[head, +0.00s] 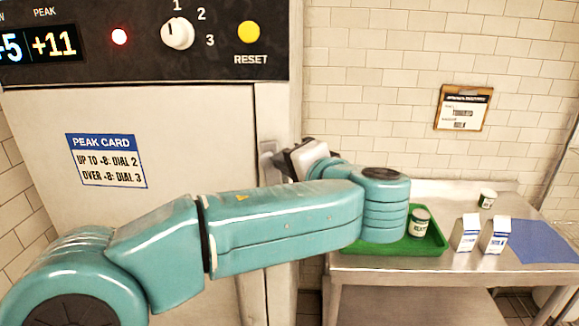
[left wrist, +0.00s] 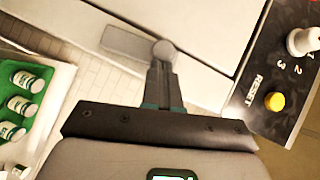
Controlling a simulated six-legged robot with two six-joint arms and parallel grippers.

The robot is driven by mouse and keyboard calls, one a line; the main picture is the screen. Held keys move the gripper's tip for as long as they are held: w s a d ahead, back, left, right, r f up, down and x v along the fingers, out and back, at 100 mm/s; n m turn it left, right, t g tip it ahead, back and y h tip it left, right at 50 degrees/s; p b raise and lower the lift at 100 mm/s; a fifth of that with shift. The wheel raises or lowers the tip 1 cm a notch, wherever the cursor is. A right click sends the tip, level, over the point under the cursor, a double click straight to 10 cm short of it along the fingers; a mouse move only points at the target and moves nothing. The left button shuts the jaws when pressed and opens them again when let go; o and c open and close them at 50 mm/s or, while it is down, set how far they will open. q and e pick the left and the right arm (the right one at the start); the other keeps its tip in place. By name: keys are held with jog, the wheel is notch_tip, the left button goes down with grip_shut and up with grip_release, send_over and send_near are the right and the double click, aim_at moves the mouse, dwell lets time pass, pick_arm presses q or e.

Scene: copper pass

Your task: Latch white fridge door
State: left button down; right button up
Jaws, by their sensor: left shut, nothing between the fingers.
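The white fridge door (head: 60,210) fills the left of the head view and looks flush with its frame, though my arm covers much of it. A grey metal latch (head: 268,148) sits at its right edge. In the left wrist view the latch's flat lever (left wrist: 128,44) extends left from a round pivot (left wrist: 164,50). My left gripper (head: 280,160) is at the latch, its fingers partly hidden in the head view. In the left wrist view the shut fingertips (left wrist: 160,66) are at the pivot, touching or very close; nothing is held. My right gripper is not in view.
A control panel (head: 210,66) with a dial (head: 177,33) and yellow reset button (head: 249,32) is above the door. A steel table (head: 350,262) at the right bears a green tray (head: 432,246) with jars, two cartons and a blue mat (head: 540,243).

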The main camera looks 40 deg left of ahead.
aim_at(263, 160)
pick_arm(q)
jog(key=s+a+n+h+b, duration=0.1)
jog(key=a+n+h+b, duration=0.1)
jog(key=h, duration=0.1)
jog(key=shift+s+a+r+n+b, duration=0.15)
jog(key=shift+s+a+n+b, duration=0.15)
jog(key=shift+s+n+b, duration=0.1)
jog(key=s+a+f+n+t+h+b, duration=0.3)
jog(key=a+f+n+h+b, duration=0.1)
jog(key=b, duration=0.4)
jog(key=a+n+h, duration=0.1)
jog(key=a+h, duration=0.1)
jog(key=shift+s+n+h, duration=0.25)
jog(key=shift+n+h, duration=0.15)
jog(key=shift+f, duration=0.15)
